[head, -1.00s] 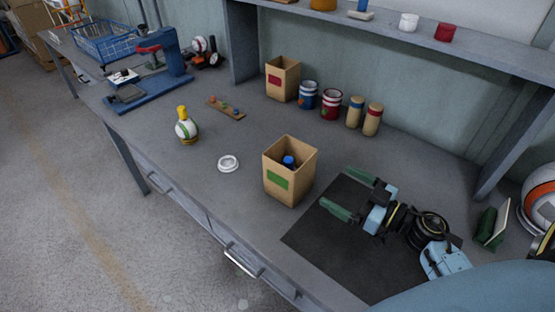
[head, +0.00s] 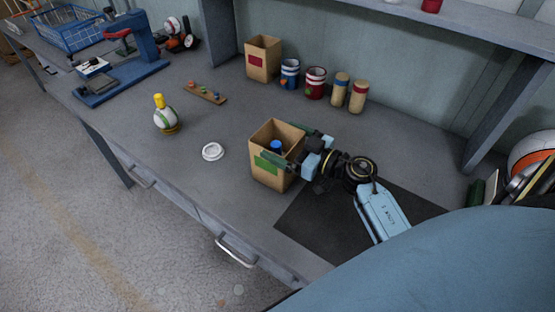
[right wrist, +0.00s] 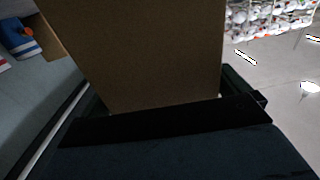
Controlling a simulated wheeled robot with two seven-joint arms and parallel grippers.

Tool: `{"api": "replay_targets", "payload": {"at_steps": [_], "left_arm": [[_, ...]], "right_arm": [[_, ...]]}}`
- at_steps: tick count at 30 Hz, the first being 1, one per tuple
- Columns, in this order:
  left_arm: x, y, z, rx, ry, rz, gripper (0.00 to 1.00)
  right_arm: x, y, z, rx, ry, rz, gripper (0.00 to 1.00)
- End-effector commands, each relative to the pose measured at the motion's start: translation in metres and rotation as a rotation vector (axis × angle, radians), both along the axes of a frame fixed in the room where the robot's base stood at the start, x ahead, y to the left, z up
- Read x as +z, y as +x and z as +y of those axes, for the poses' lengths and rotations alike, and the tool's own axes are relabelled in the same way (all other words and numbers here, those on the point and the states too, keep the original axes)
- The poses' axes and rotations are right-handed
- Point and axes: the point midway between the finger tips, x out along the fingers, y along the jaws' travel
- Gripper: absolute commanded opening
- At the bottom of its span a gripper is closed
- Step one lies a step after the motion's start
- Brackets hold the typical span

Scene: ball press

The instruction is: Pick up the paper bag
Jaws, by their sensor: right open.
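A brown paper bag with a green label (head: 268,178) stands upright and open on the bench, with a blue-topped thing (head: 276,147) inside. My right gripper (head: 296,147) is open at the bag's right side. One green finger lies across the front face near the label; the other is at the far side, partly hidden by the bag. In the right wrist view the bag's brown side (right wrist: 150,50) fills the middle, between the dark fingers. A second brown bag with a red label (head: 263,59) stands farther back. My left gripper is not in view.
Blue and red striped cans (head: 316,83) and tan bottles (head: 357,96) stand behind, below the shelf. A white lid (head: 213,152) and a white-green bottle with a yellow top (head: 166,115) are left of the bag. A dark mat (head: 330,225) lies at right.

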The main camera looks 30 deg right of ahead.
Motion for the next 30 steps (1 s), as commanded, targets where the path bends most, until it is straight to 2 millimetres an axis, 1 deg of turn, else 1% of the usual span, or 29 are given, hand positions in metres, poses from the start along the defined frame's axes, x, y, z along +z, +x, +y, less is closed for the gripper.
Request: {"api": "replay_targets", "payload": {"at_steps": [1, 4, 7, 12, 13, 14, 21, 27, 30], "left_arm": [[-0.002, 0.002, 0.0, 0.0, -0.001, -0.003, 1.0], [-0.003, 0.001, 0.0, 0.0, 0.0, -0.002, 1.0], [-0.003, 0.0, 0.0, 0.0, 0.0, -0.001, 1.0], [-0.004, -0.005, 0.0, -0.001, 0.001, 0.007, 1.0], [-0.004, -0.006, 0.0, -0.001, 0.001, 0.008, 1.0], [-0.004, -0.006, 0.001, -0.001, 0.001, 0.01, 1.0], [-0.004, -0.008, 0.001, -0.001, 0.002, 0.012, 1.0], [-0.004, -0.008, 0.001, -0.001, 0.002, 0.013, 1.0], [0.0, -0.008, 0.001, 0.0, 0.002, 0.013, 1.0]], "right_arm": [[0.0, 0.008, 0.004, 0.0, 0.002, -0.004, 1.0], [0.0, 0.017, 0.008, 0.0, 0.001, -0.001, 1.0], [0.0, 0.021, 0.01, 0.0, 0.001, 0.0, 1.0], [0.0, 0.021, 0.01, 0.0, 0.0, 0.001, 1.0], [0.0, 0.021, 0.01, 0.0, 0.0, 0.001, 0.99], [0.0, 0.021, 0.01, 0.0, 0.0, 0.001, 0.95], [0.0, 0.021, 0.01, 0.0, 0.0, 0.001, 0.63], [0.0, 0.021, 0.009, 0.0, 0.0, 0.0, 0.62], [0.006, 0.021, 0.009, 0.0, -0.002, -0.001, 0.62]]}}
